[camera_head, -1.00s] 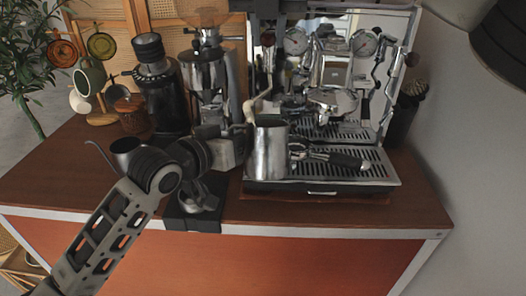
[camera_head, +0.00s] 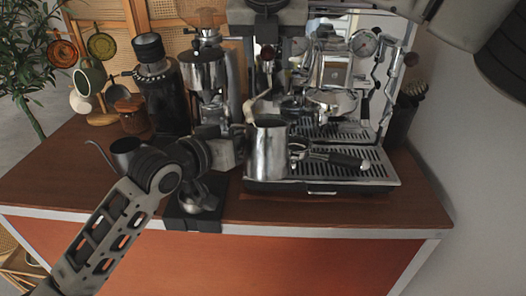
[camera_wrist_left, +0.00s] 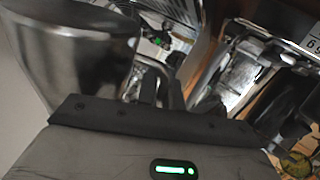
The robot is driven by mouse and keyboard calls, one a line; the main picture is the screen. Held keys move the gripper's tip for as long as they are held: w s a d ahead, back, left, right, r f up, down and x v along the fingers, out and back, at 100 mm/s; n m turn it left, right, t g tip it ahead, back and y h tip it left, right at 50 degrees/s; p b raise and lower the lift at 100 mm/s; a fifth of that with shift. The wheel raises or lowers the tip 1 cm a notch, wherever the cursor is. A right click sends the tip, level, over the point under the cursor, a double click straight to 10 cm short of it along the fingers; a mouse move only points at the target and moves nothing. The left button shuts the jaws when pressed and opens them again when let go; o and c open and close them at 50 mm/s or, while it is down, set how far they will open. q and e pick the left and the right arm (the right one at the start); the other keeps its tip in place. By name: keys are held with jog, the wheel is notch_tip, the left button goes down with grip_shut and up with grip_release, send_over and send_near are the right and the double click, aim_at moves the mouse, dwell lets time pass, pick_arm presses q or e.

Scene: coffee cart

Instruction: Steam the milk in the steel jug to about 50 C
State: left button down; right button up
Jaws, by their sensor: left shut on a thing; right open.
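The steel jug (camera_head: 270,152) is held upright in front of the espresso machine's left side. It fills the left of the left wrist view (camera_wrist_left: 65,60). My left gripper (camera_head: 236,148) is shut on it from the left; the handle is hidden. The pale steam wand (camera_head: 250,106) comes down to the jug's rim; I cannot tell whether its tip is inside. The milk is not clearly visible. My right gripper (camera_head: 268,42) is open, pointing down around or just above the dark left knob (camera_head: 267,53), not clearly touching it.
The espresso machine (camera_head: 385,170) stands behind and right of the jug, with a portafilter (camera_head: 335,158) on its tray. Two grinders (camera_head: 158,95) (camera_head: 205,75) stand left. A black tamping stand (camera_head: 192,222) sits at the front edge. The counter's right front (camera_head: 415,208) is clear.

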jog(key=shift+r, duration=0.1)
jog(key=shift+r, duration=3.95)
pick_arm(q)
jog(key=shift+r, duration=0.1)
pick_arm(e)
jog(key=shift+f+b, duration=0.5)
pick_arm(q)
jog(key=s+f, duration=0.7)
jog(key=shift+s, duration=0.35)
jog(key=shift+d, duration=0.1)
pick_arm(e)
jog(key=shift+r, duration=0.1)
